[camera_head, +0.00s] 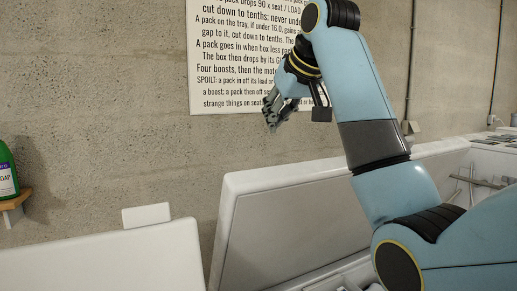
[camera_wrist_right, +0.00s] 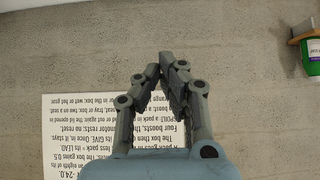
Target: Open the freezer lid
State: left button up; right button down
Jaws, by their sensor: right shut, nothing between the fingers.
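A white freezer lid (camera_head: 290,220) stands raised and tilted at the middle of the head view, in front of the wall. Part of the open space below it shows at the bottom edge; my right arm hides its right part. My right gripper (camera_head: 271,116) is up above the lid, apart from it, in front of the wall sign. In the right wrist view the fingers (camera_wrist_right: 163,68) meet at the tips, shut with nothing between them. My left gripper is not in view.
Another white panel (camera_head: 105,262) with a small white block (camera_head: 146,215) at its top edge is at lower left. A green bottle (camera_head: 7,172) stands on a small wooden shelf (camera_head: 16,199) at far left. The sign (camera_head: 222,60) is on the concrete wall. An open white compartment (camera_head: 490,165) with grey parts is at right.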

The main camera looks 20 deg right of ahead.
jog(key=w+f+p, duration=0.1)
jog(key=f, duration=0.1)
jog(key=w+f+p, duration=0.1)
jog(key=f, duration=0.2)
jog(key=w+f+p, duration=0.1)
jog(key=f+p, duration=0.1)
jog(key=shift+w+a+f, duration=0.2)
jog(key=shift+a+f, duration=0.05)
jog(key=shift+a, duration=0.1)
jog(key=shift+s+f, duration=0.1)
jog(key=shift+s, duration=0.15)
jog(key=shift+f, duration=0.15)
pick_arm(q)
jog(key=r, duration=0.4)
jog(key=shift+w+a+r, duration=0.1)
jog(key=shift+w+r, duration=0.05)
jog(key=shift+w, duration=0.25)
pick_arm(e)
jog(key=shift+d+f, duration=0.1)
